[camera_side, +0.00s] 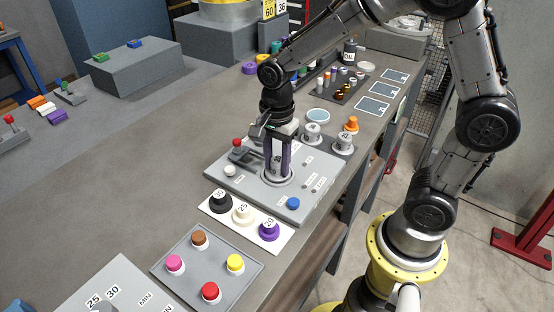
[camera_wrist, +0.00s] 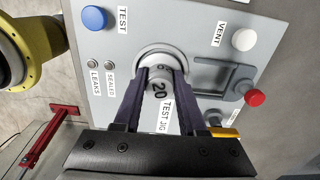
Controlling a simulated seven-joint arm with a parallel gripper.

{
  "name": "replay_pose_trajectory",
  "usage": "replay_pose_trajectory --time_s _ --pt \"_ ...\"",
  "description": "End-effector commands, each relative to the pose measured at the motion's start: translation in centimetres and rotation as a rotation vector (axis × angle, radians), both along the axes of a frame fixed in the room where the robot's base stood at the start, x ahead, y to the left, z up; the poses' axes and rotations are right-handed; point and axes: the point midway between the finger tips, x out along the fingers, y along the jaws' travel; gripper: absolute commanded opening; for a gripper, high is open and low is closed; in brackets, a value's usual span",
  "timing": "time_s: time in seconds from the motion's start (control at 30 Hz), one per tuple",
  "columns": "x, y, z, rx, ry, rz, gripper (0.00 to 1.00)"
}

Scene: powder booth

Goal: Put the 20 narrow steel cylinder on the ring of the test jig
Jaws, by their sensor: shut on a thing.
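My gripper (camera_side: 278,170) points down over the test jig (camera_side: 232,184), its dark purple fingers shut on the narrow steel cylinder. In the wrist view the cylinder (camera_wrist: 158,80) shows the number 20 on its top between the fingertips. The pale ring (camera_side: 287,182) of the jig lies right beneath the cylinder, and the ring also shows in the wrist view (camera_wrist: 178,57). The cylinder's lower end is at the ring; I cannot tell whether it touches. The jig has a blue button (camera_side: 293,203), a white button (camera_side: 230,171) and a red-knobbed lever (camera_side: 237,143).
A white board (camera_side: 224,213) with black, cream and purple knobs lies in front of the jig. A grey plate (camera_side: 207,264) with several coloured knobs is nearer. Two steel pieces (camera_side: 312,133) (camera_side: 343,142) and an orange piece (camera_side: 351,124) stand behind.

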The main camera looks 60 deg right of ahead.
Motion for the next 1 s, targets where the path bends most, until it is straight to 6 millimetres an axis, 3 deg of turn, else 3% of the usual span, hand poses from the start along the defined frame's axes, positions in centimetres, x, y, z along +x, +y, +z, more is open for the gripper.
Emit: replay_pose_trajectory --time_s 0.97,1.0 --pt "0.03 0.0 -0.33 0.0 -0.001 0.0 0.0" --pt "0.03 0.0 -0.33 0.0 -0.001 0.0 0.42"
